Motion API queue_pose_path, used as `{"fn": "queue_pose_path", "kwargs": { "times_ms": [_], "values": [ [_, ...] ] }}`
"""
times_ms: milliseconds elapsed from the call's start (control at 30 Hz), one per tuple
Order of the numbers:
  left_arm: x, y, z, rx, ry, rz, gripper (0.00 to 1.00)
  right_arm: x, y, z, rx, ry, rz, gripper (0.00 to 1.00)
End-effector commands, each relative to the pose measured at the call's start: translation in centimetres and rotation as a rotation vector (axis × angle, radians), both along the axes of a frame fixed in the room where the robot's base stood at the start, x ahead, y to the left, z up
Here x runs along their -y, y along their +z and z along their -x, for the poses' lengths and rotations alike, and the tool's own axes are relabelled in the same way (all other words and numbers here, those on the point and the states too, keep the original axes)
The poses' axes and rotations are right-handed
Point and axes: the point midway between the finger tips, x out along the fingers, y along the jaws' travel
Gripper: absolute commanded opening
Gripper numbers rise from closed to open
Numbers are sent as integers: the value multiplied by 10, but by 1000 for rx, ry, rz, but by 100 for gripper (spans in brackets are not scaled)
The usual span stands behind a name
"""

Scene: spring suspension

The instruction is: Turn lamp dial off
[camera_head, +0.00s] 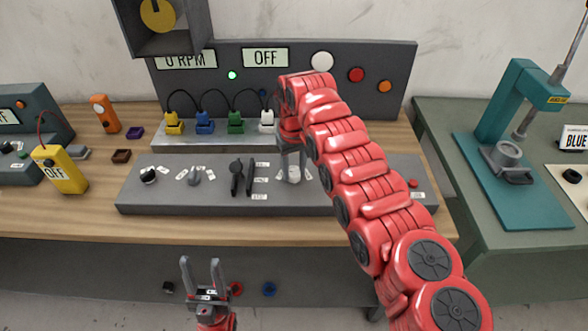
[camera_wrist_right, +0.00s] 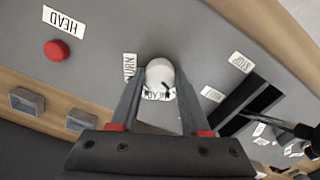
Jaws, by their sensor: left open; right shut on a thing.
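My right gripper (camera_head: 291,172) reaches down onto the sloped grey console (camera_head: 150,200) and is shut on a white dial (camera_wrist_right: 160,73). In the right wrist view its fingers flank the dial on both sides. Labels lie around the dial, one reading TURN (camera_wrist_right: 129,67); I cannot read the word LAMP on any of them. A black dial (camera_head: 149,175) and a grey knob (camera_head: 195,175) stand further left on the console. My left gripper (camera_head: 200,264) is open and empty, pointing up in front of the table's edge.
Black levers (camera_head: 237,177) stand just left of my right gripper. A red button (camera_wrist_right: 57,51) is at the console's right end. Behind is a panel (camera_head: 399,60) with an OFF display (camera_head: 265,57) and round lamps. A yellow box (camera_head: 59,170) stands at left.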

Motion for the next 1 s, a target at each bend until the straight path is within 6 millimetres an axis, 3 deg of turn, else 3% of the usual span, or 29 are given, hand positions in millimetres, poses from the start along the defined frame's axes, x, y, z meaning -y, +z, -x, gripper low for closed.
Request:
{"fn": "queue_pose_path", "kwargs": {
  "times_ms": [67,100,233,533,667,900,1000],
  "values": [
    [0,0,0,0,0,0,50,0,0,0,-1,1,0,0],
    [0,0,0,0,0,0,50,0,0,0,-1,1,0,53],
    [0,0,0,0,0,0,50,0,0,0,-1,1,0,76],
    [0,-1,0,0,0,0,50,0,1,0,0,0,0,76],
    [0,-4,0,0,0,0,50,0,11,-1,4,0,1,76],
    [0,-9,0,0,0,0,50,-3,62,0,6,2,-2,76],
    [0,15,0,1,0,0,50,-3,90,1,0,2,-2,76]
  ]
}}
